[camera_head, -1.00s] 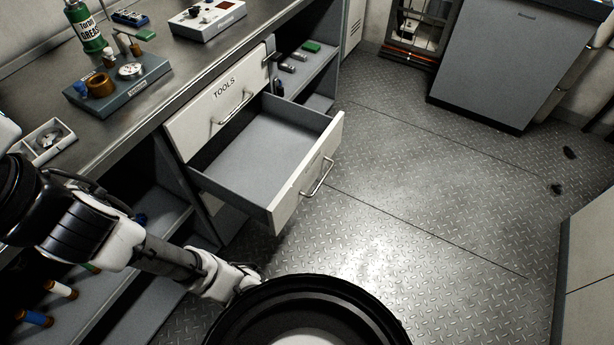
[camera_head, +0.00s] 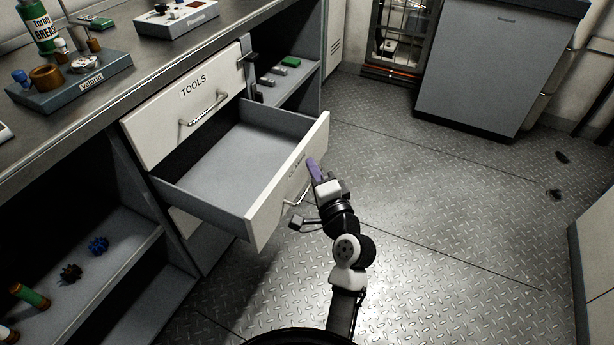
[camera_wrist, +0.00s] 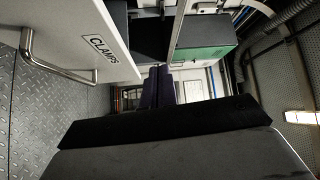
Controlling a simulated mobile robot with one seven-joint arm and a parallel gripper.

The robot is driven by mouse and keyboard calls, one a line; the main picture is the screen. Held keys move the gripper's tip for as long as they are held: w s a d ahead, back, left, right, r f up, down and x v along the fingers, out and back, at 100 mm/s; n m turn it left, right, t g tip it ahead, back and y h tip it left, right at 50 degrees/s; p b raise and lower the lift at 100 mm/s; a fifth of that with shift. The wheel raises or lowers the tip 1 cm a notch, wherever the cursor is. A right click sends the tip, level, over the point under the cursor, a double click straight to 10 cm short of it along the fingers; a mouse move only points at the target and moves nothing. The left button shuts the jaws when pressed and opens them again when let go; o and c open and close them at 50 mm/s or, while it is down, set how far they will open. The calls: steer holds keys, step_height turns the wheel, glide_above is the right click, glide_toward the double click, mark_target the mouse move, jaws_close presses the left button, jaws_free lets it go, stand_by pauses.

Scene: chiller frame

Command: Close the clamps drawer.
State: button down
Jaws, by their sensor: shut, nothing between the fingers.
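The clamps drawer (camera_head: 262,226) stands pulled well out below the shut tools drawer (camera_head: 190,98), and its inside looks empty. Its front carries a bar handle (camera_head: 297,193). In the wrist view the drawer front (camera_wrist: 88,22) with its CLAMPS label and the handle (camera_wrist: 50,66) fill the upper left. My gripper (camera_head: 314,167) is shut and empty, its purple fingers just outside the drawer front near its far end, close above the handle. The fingers also show in the wrist view (camera_wrist: 157,88), to the right of the drawer front. I cannot tell whether they touch it.
The workbench (camera_head: 118,108) holds a grease bottle (camera_head: 40,27) and a labelled block (camera_head: 72,84). Open shelves (camera_head: 140,245) with small parts lie left of the drawer. A grey cabinet (camera_head: 480,75) stands at the back.

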steer(key=s+d+f+m+h, duration=0.1)
steer(key=s+d+f+m, duration=0.15)
steer(key=d+f, duration=0.3)
glide_toward(301, 152)
steer(key=w+d, duration=0.2)
steer(key=w, duration=0.1)
steer(key=shift+w+a+r+g+p, duration=0.2)
steer(key=shift+w+a+g+p, duration=0.35)
steer(key=shift+w+a, duration=0.9)
steer(key=shift+a, duration=0.1)
steer(key=shift+a, duration=0.1)
